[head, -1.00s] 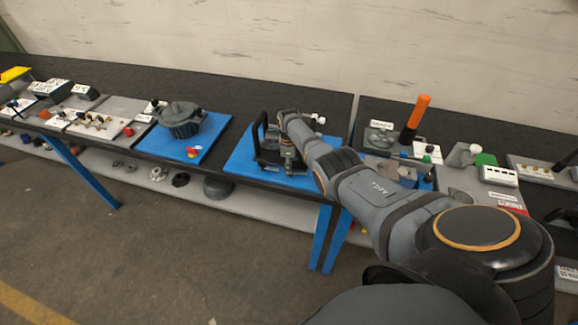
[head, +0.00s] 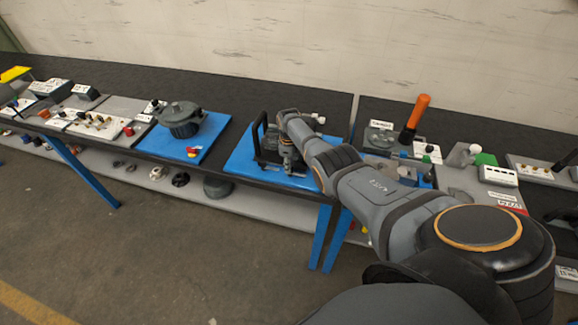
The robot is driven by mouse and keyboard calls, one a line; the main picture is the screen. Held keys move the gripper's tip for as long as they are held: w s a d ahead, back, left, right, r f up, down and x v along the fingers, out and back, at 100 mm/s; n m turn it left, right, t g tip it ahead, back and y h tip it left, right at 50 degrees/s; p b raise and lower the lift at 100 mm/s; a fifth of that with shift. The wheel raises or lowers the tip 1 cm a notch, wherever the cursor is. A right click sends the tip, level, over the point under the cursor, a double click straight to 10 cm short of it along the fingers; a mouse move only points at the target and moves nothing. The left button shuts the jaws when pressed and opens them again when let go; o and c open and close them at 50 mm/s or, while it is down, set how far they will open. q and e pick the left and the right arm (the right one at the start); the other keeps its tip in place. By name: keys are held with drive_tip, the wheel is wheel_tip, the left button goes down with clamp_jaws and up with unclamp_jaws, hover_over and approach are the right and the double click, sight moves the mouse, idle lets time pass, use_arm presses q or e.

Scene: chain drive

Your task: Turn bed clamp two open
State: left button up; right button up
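My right arm reaches from the lower right to the blue board (head: 240,155) near the middle of the bench. My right gripper (head: 285,165) points down at a dark device with a black frame (head: 258,135) on that board. The fingertips are small and partly hidden by the wrist, so I cannot tell whether they are open or shut. I cannot make out bed clamp two; it may be hidden behind the gripper and forearm. My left gripper is not in view.
A grey round housing (head: 181,118) stands on another blue board (head: 206,143) to the left. An orange-and-black upright handle (head: 417,115) stands to the right of my forearm. White-labelled panels (head: 95,122) lie far left. The dark bench top behind is clear.

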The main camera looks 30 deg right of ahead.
drive_tip(key=o, duration=0.4)
drive_tip(key=shift+r, duration=0.1)
wheel_tip(320, 180, up, 12)
drive_tip(key=shift+f, duration=0.1)
idle(0.6)
